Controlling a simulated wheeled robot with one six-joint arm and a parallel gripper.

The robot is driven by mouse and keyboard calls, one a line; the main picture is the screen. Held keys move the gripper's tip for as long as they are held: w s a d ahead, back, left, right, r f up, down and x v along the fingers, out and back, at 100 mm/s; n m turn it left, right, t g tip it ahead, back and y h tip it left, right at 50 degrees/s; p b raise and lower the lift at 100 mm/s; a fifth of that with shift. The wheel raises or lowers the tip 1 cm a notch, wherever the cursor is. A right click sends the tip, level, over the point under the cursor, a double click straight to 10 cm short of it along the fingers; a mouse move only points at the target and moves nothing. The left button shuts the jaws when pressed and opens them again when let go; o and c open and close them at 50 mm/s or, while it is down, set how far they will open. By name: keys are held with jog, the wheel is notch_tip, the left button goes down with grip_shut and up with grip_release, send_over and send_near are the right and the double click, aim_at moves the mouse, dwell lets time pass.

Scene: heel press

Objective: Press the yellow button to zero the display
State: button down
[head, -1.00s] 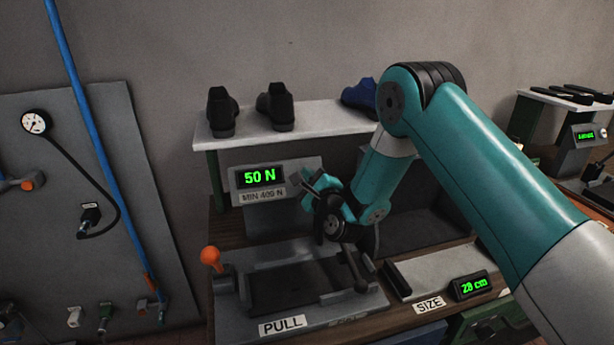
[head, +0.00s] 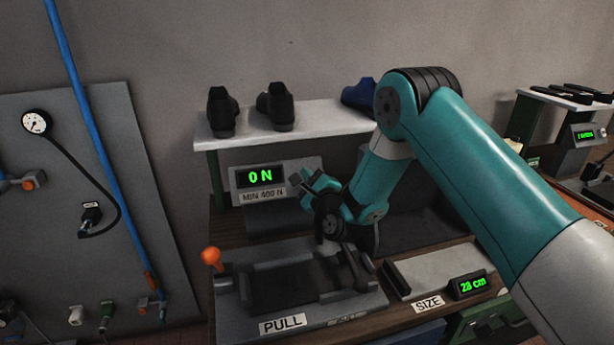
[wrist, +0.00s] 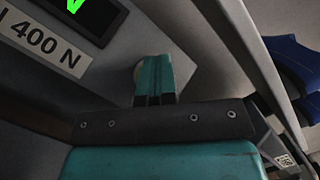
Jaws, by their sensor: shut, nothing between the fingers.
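The force display (head: 261,177) on the grey gauge box reads 0 N in green, above a MIN 400 N label (head: 262,196). My gripper (head: 294,180) is shut and empty, its tip at the right part of the box face. In the wrist view the shut fingers (wrist: 155,75) reach to the grey face, right of the 400 N label (wrist: 42,42). A small pale rounded edge shows beside the fingertips. The yellow button itself cannot be made out; the gripper covers that spot. Whether the fingertips touch it cannot be told.
A press bed labelled PULL (head: 283,324) with an orange-knobbed lever (head: 211,257) lies in front of the box. A white shelf (head: 290,130) with dark shoes and a blue shoe stands above. A size gauge (head: 470,286) reading 28 cm sits at right.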

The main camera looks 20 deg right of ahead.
jog(key=shift+s+r+b, duration=0.5)
jog(key=shift+s+b, duration=0.15)
jog(key=shift+b, duration=0.2)
jog(key=shift+s+r+b, duration=0.65)
jog(key=shift+s+r, duration=0.1)
jog(key=shift+s, duration=0.25)
jog(key=shift+s+r+b, duration=0.6)
jog(key=shift+s+r, duration=0.15)
jog(key=shift+s, duration=0.25)
